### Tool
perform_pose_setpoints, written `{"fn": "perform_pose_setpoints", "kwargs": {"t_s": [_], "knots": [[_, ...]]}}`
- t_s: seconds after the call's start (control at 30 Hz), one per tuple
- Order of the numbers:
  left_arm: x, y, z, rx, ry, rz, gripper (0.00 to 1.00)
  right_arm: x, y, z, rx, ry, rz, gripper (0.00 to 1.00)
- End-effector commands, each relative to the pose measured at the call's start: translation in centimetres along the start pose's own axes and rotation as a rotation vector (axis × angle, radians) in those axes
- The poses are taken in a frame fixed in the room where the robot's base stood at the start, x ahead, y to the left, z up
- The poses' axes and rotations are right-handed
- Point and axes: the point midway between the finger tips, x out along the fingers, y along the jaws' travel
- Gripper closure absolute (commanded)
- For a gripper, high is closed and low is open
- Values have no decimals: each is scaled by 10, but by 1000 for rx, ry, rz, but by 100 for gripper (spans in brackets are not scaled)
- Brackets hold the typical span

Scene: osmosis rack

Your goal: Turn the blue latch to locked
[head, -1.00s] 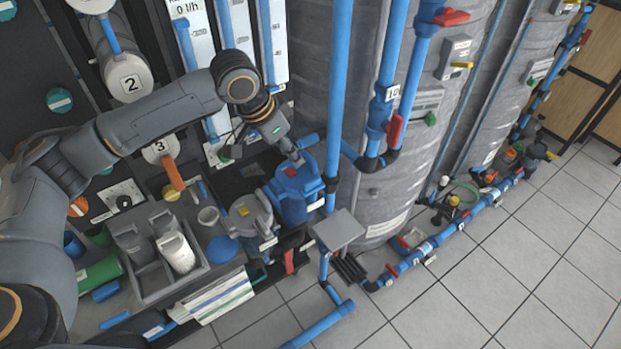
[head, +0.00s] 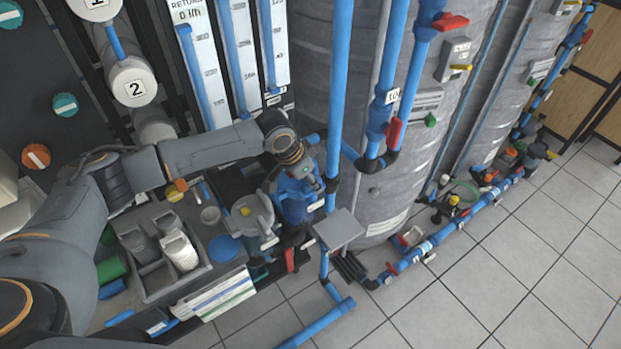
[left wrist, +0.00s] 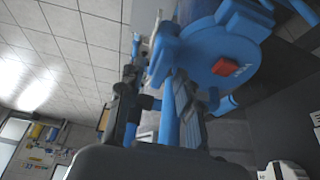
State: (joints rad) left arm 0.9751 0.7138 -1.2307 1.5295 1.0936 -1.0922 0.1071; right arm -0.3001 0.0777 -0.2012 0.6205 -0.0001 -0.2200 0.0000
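A blue pump-like housing (head: 297,205) stands right of the grey lidded pot, partly covered by my left arm. In the left wrist view the housing (left wrist: 225,62) is close up, with a red block on its round face. A blue protruding part (left wrist: 166,52) at its edge may be the latch; I cannot read its setting. My left gripper (head: 319,181) is at the housing's upper right side. In the left wrist view its two dark fingers (left wrist: 155,95) are apart, with the right one close beside the blue parts; contact is unclear. My right gripper is not in view.
A vertical blue pipe (head: 335,105) stands just right of the housing, before a grey tank (head: 345,215). The grey lidded pot (head: 248,222) and a bin of white containers (head: 160,285) are to the left. Open tiled floor (head: 510,270) is at right.

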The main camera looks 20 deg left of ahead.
Motion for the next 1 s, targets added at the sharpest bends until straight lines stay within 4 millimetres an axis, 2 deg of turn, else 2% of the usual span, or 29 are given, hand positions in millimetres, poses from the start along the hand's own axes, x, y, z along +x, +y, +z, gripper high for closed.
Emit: {"fn": "perform_pose_setpoints", "kwargs": {"t_s": [0.17, 0.33, 0.37, 0.73, 1.0], "knots": [[0, 0, 0, 0, 0, 0, 65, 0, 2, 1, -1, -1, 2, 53], [0, 0, 0, 0, 0, 0, 98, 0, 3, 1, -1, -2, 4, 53], [0, 0, 0, 0, 0, 0, 100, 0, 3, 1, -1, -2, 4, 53], [0, 0, 0, 23, -1, 10, 100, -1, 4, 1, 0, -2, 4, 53], [-1, -2, 0, 152, -1, 66, 100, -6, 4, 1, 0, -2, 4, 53]]}}
